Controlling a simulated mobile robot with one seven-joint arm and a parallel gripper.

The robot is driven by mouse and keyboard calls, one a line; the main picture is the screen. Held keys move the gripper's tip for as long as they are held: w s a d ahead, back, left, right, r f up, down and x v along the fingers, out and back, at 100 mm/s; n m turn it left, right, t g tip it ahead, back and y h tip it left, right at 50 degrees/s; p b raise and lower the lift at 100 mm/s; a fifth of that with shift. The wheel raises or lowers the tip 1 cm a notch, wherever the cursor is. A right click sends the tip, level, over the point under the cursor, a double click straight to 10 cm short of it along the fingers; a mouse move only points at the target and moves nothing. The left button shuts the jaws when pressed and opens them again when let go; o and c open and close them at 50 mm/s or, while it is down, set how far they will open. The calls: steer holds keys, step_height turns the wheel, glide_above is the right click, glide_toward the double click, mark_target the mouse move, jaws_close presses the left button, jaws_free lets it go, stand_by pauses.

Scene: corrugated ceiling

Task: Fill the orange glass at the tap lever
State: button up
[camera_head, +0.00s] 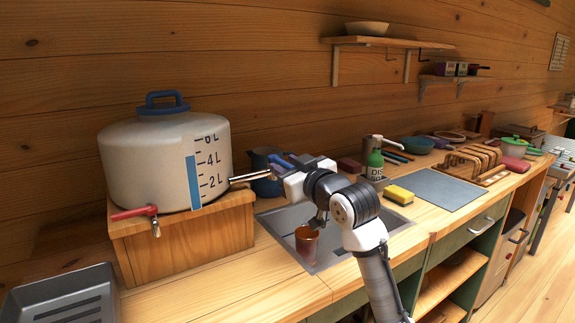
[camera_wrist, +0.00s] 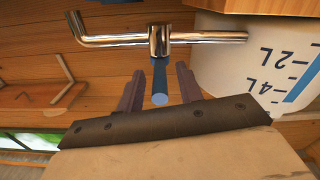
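The orange glass (camera_head: 306,243) stands upright in the sink, below my gripper. A chrome tap pipe (camera_head: 247,177) juts right from the white water container (camera_head: 160,160). In the wrist view, which looks upside down, the chrome pipe (camera_wrist: 205,38) ends in a bent outlet at the left. The blue tap lever (camera_wrist: 160,78) on it lies between my two fingers. My gripper (camera_wrist: 160,92) is open, with a gap visible on each side of the lever. In the head view my gripper (camera_head: 280,168) is at the pipe's end, and hides the outlet. I cannot tell whether water flows.
The container stands on a wooden block (camera_head: 190,245) and also has a red-handled tap (camera_head: 135,212). A blue jug (camera_head: 262,165) is behind my gripper. A grey tray (camera_head: 62,300) is at front left.

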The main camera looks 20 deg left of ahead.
jaws_close()
stand_by(0.3)
steer(key=shift+w+d+n+g+y, duration=0.15)
steer(key=shift+n+g+y, duration=0.2)
steer(key=shift+g, duration=0.1)
steer(key=shift+w+d+n+g+y, duration=0.15)
steer(key=shift+n+g+y, duration=0.1)
steer(key=shift+n+g, duration=0.15)
jaws_free()
steer(key=b+v, duration=0.3)
steer(key=v, duration=1)
steer(key=shift+s+d, duration=0.25)
steer(key=shift+d, duration=0.05)
